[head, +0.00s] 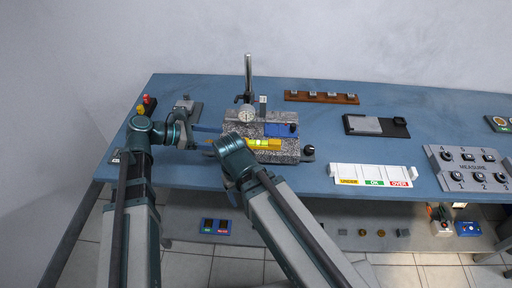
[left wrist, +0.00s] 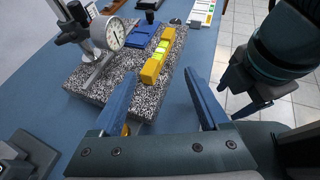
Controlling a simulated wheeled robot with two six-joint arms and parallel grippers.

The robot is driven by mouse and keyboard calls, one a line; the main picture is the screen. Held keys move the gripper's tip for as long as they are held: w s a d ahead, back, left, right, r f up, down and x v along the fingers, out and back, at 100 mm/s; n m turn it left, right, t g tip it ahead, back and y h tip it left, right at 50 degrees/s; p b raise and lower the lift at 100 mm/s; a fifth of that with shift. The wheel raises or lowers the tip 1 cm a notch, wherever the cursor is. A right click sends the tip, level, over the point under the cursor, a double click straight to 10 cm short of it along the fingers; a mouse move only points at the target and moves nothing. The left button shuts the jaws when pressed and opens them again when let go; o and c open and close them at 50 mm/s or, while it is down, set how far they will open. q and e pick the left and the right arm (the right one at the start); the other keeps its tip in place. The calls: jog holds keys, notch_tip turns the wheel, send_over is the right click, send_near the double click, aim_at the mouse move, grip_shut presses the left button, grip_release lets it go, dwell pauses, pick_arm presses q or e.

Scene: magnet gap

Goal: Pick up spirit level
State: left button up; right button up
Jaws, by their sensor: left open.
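The spirit level is a yellow bar (head: 263,143) with a greenish vial, lying on the speckled granite block (head: 289,157). In the left wrist view the level (left wrist: 158,57) lies along the block's edge, ahead of my fingers. My left gripper (head: 212,137) is open and just left of the block in the head view. Its two blue fingers (left wrist: 159,75) are spread, with nothing seen held between them; the level appears beyond the tips.
A dial gauge (head: 247,114) on a post stands on the block beside a blue piece (head: 282,130).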

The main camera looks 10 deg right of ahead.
pick_arm(q)
jog(key=b, duration=0.3)
send_near(257, 142)
jog(key=shift+x, duration=1.15)
jog(key=shift+d+f, duration=0.25)
jog(key=shift+d, duration=0.4)
jog(key=shift+w+d, duration=0.1)
jog(key=b+x, duration=0.2)
jog(key=x, duration=0.3)
jog(key=shift+f, duration=0.15)
grip_shut()
